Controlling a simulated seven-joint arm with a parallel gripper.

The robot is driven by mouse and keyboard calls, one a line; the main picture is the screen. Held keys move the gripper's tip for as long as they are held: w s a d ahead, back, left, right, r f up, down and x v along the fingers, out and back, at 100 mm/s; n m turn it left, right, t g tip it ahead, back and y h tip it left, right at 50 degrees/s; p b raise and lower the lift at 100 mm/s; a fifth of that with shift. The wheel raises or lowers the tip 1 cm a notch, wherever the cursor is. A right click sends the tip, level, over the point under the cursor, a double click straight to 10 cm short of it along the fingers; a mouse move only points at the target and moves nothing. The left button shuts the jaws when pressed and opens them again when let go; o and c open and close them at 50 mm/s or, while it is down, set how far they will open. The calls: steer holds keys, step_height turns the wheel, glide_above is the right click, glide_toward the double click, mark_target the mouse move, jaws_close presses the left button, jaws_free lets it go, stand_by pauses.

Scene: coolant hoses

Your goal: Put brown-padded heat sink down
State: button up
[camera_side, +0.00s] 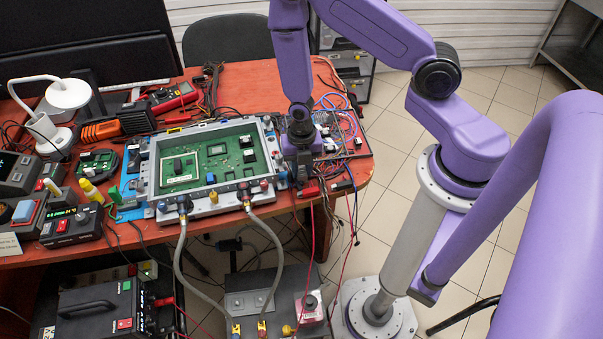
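My purple arm reaches down to my gripper (301,172), which points downward at the right end of the grey board fixture (150,170). The fingertips are small and dark here, so I cannot tell whether they are open or shut, or whether they hold anything. A green circuit board (225,168) lies in the fixture. A black finned block (178,166) stands on the board's left part, and small dark parts (246,142) sit near its upper right. I cannot make out a brown pad on any part, so the brown-padded heat sink cannot be identified.
Two grey hoses (177,262) run from the fixture's front edge down to a grey unit (250,300). Loose wires and small parts crowd the red table (240,85) right of the fixture. Meters, a lamp (68,94) and an orange-handled tool (102,130) fill the left side.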

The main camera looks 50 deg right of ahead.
jaws_close()
steer(key=shift+r, duration=0.1)
step_height(320, 180, up, 9)
glide_above(349, 128)
steer(key=shift+d+f, duration=0.1)
steer(key=shift+f, duration=2.8)
steer(key=shift+d+f, duration=0.15)
steer(key=shift+f, duration=1.2)
